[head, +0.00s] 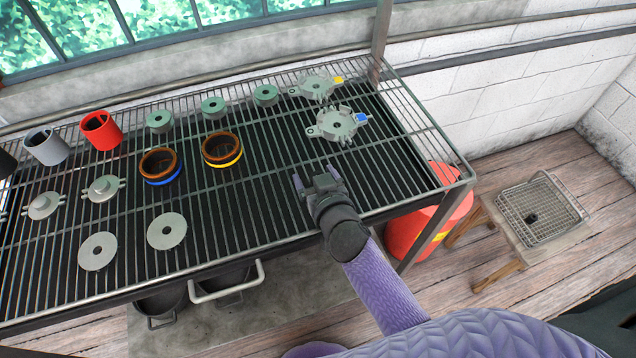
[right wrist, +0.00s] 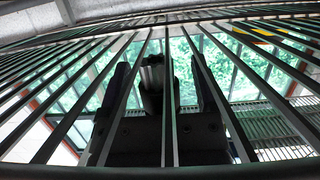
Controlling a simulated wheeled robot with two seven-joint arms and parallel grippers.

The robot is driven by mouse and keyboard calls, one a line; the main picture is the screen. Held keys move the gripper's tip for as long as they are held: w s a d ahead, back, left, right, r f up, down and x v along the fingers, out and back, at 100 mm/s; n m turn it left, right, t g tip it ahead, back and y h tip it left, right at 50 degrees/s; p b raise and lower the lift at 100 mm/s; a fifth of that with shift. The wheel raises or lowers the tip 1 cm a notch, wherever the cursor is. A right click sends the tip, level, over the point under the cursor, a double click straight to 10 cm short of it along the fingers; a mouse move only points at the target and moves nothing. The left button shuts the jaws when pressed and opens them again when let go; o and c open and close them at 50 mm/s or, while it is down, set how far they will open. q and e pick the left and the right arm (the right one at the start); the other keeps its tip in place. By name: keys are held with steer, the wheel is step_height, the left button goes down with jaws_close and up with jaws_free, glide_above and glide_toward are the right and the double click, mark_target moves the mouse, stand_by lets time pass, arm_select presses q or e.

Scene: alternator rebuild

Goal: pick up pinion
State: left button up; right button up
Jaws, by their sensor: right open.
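My right gripper (head: 316,175) is open over the front right part of the slatted rack, its fingers pointing toward the back of the rack. In the right wrist view my open fingers (right wrist: 163,78) show behind the bars. A small grey and dark cylinder (right wrist: 152,78) shows between them there; I cannot tell whether it is the pinion or touches a finger. A small black round piece (head: 531,218) lies in the wire basket (head: 560,232) at the right; it may be the pinion, but is too small to be sure. My left gripper is not in view.
The rack (head: 270,207) holds a red cylinder (head: 101,131), a grey one (head: 46,146), wound rings (head: 221,150), flat discs (head: 167,230) and grey housings (head: 336,124). A red bin (head: 420,232) stands under its right end. The basket sits on a low wooden stool (head: 505,237).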

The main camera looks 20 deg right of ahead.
steer(key=shift+w+f, duration=0.1)
steer(key=shift+w, duration=0.1)
jaws_close()
stand_by(0.3)
